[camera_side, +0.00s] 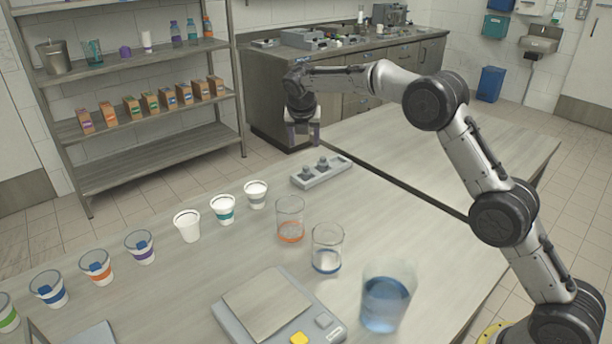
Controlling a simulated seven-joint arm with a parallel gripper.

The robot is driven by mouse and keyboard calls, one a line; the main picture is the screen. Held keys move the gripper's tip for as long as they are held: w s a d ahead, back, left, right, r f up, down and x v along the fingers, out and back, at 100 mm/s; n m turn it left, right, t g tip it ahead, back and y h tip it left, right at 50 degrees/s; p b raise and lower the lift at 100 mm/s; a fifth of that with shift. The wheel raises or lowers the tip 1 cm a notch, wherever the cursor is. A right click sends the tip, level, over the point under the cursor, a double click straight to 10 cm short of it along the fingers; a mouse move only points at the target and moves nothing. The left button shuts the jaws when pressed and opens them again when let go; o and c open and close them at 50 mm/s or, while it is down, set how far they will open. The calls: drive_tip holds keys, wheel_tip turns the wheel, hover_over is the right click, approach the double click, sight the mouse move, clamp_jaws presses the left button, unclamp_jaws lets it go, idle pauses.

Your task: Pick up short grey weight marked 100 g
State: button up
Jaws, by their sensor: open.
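A small grey tray (335,177) lies near the far edge of the table. Dark grey knobbed weights stand in it: one at its right (322,163) and one at its left (307,173). Their markings are too small to read, so I cannot tell which is the 100 g one. My gripper (304,141) points down above and just behind the left part of the tray. Its fingers are apart, with nothing visible between them.
A row of cups (187,226) runs along the left. Glass beakers (327,250), a jug of blue liquid (386,300) and a scale (268,303) stand nearer the camera. Shelves (160,149) stand behind.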

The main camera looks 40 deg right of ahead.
sight(306, 167)
drive_tip(key=x, duration=1.3)
drive_tip(key=shift+f, duration=0.4)
clamp_jaws()
drive_tip(key=shift+r, duration=0.1)
